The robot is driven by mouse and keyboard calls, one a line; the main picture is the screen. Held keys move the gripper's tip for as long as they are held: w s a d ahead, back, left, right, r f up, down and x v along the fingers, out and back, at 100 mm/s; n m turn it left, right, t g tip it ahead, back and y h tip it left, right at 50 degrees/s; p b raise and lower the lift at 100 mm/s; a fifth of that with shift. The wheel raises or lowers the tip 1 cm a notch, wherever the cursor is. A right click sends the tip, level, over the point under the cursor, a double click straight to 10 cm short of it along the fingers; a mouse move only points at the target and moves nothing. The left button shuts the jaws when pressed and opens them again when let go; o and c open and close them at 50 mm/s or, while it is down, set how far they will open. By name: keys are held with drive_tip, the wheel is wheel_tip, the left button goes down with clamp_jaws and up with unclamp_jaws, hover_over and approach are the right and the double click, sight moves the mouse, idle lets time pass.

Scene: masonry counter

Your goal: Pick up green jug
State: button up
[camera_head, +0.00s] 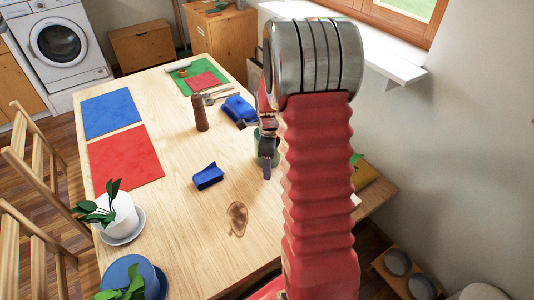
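A green object (275,160), which looks like the jug, stands on the wooden table (200,240) near its right edge. Only slivers of green show around my gripper, and my red arm hides the rest. My gripper (266,158) points down in front of the green object and overlaps it in the picture. I cannot tell whether it touches it or whether its fingers are open or shut.
A brown pepper mill (200,113) stands upright mid-table. Blue (110,112) and red (125,158) mats lie left. A potted plant (120,215) stands at the left edge. A wall and windowsill are at right.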

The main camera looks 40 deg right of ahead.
clamp_jaws()
idle(0.5)
